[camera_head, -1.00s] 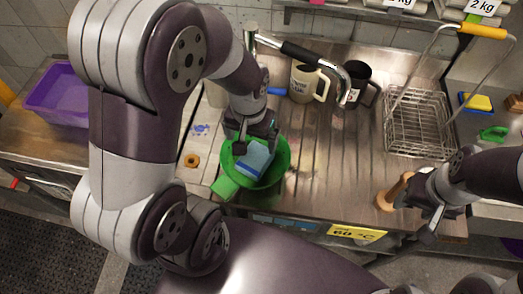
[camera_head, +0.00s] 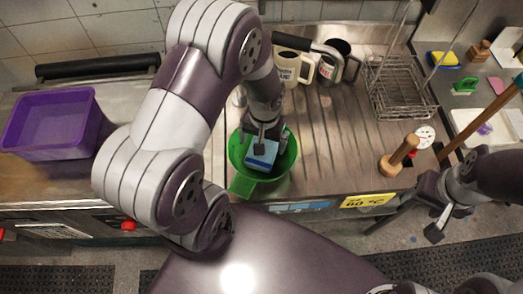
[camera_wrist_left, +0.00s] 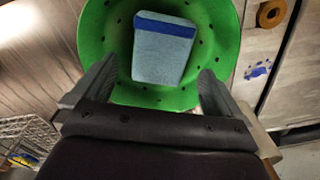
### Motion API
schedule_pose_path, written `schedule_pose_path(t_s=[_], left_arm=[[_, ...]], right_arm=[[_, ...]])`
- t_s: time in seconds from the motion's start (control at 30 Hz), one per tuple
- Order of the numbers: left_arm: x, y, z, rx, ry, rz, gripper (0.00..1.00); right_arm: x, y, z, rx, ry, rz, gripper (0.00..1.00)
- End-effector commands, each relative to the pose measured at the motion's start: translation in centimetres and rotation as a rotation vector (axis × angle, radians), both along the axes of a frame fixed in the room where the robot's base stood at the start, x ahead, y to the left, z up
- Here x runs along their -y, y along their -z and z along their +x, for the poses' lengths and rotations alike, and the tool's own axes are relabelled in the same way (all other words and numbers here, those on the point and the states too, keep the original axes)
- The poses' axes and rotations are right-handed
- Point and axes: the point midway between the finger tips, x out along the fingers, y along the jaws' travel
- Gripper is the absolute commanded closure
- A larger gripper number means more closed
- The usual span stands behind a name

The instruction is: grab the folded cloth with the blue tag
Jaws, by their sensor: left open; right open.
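The folded cloth (camera_head: 262,153) is light blue and lies in a green colander (camera_head: 239,163) on the metal counter. In the left wrist view the cloth (camera_wrist_left: 163,55) shows a dark blue band along its far edge. My left gripper (camera_head: 262,136) is over the colander, close to the cloth and partly covering it. In the left wrist view its spread fingers (camera_wrist_left: 152,85) have the cloth ahead of and between them, with nothing held. My right gripper (camera_head: 442,222) is open and empty off the counter's front right.
A purple tub (camera_head: 50,125) stands at the left. A wire basket (camera_head: 400,90) and a wooden-handled tool (camera_head: 398,158) are at the right. The ribbed counter between is clear.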

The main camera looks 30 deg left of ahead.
Motion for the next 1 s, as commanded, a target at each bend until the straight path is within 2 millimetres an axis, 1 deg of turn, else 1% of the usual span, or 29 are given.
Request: schedule_pose_path(t_s=[0.03, 0.13, 0.2, 0.23, 0.33, 0.5, 0.57, 0.6, 0.67, 0.73, 0.77, 1.0], left_arm=[[-0.1, 0.6, -0.1, -0.007, -0.001, 0.000, 0.00], [-0.3, 2.5, -0.1, -0.007, 0.000, 0.000, 0.00], [-0.4, 3.8, 0.0, -0.005, 0.002, 0.000, 0.00], [-0.4, 4.2, 0.0, -0.004, 0.002, -0.001, 0.00], [-0.4, 4.8, 0.1, -0.002, 0.001, 0.000, 0.00], [-0.4, 4.9, 0.1, -0.001, 0.001, 0.000, 0.00], [-0.4, 4.9, 0.1, -0.001, 0.001, 0.000, 0.20], [-0.4, 4.9, 0.1, -0.001, 0.001, 0.000, 0.33], [-0.4, 4.9, 0.1, -0.001, 0.001, 0.000, 0.52], [-0.4, 4.8, 0.1, 0.000, 0.001, 0.000, 0.53], [-0.4, 4.8, 0.1, 0.000, 0.001, 0.000, 0.59], [-0.4, 4.5, 0.2, 0.001, 0.001, 0.000, 0.59]], right_arm=[[0.0, -0.6, 0.0, 0.000, 0.000, 0.000, 0.45], [0.0, -1.5, 0.0, 0.000, 0.000, 0.000, 0.45], [0.0, -1.4, 0.0, 0.000, 0.000, 0.000, 0.45], [0.0, -1.4, 0.0, 0.000, 0.000, 0.000, 0.45], [0.0, -1.4, 0.0, 0.000, 0.000, 0.000, 0.45], [0.0, -1.4, 0.0, 0.000, 0.000, 0.000, 0.45], [0.0, -1.4, 0.0, 0.000, 0.000, 0.000, 0.45], [0.0, -1.4, 0.0, 0.000, 0.000, 0.000, 0.45], [0.0, -1.4, 0.0, 0.000, 0.000, 0.000, 0.45], [0.0, -1.4, 0.0, 0.000, 0.000, 0.000, 0.45], [0.0, -1.4, 0.0, 0.000, 0.000, 0.000, 0.45], [0.0, -1.3, 0.0, 0.000, 0.000, 0.000, 0.45]])
